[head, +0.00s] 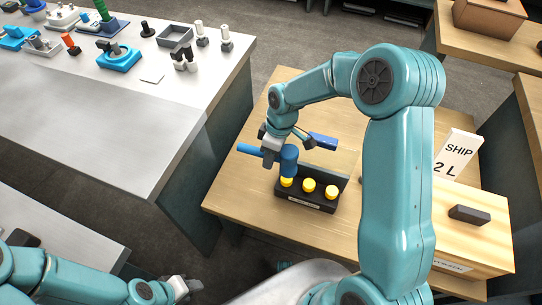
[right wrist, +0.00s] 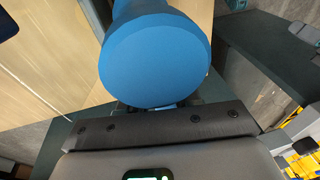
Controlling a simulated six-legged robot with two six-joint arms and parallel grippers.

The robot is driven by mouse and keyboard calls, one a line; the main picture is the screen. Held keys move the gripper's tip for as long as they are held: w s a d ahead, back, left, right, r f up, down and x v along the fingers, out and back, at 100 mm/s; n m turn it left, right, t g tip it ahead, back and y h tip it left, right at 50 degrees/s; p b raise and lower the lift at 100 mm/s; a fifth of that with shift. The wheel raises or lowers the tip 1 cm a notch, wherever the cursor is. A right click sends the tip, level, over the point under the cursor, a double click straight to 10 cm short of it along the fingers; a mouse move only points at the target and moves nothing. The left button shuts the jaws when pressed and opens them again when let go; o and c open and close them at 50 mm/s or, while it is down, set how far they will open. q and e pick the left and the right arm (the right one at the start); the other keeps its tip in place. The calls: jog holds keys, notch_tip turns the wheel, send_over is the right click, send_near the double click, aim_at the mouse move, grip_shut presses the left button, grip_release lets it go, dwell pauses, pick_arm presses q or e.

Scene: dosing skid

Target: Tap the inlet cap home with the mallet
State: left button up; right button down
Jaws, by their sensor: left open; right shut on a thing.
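My right gripper (head: 272,146) is shut on the blue mallet (head: 289,158) above the wooden table. The mallet's handle points left and its head hangs upright over the leftmost yellow cap (head: 287,182). I cannot tell whether the head touches that cap. Two more yellow caps, a middle one (head: 309,185) and a right one (head: 332,192), sit in the same dark block (head: 310,203). Which cap is the inlet cap does not show. In the right wrist view the mallet's blue round face (right wrist: 155,60) is large and close. My left gripper (head: 188,288) is open and empty at the lower left.
A blue bar (head: 322,141) shows just behind the mallet. A "SHIP" sign (head: 457,158) and a dark block (head: 469,214) stand at the right. A grey-topped bench (head: 120,130) at the left carries several fittings. Bare wood (head: 240,190) lies left of the cap block.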

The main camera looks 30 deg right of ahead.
jog(key=shift+w, duration=0.1)
jog(key=shift+a+p+v, duration=0.2)
jog(key=shift+p+v, duration=0.5)
jog(key=shift+v, duration=0.3)
jog(key=shift+a+p+v, duration=0.2)
jog(key=shift+p+v, duration=0.5)
jog(key=shift+v, duration=0.3)
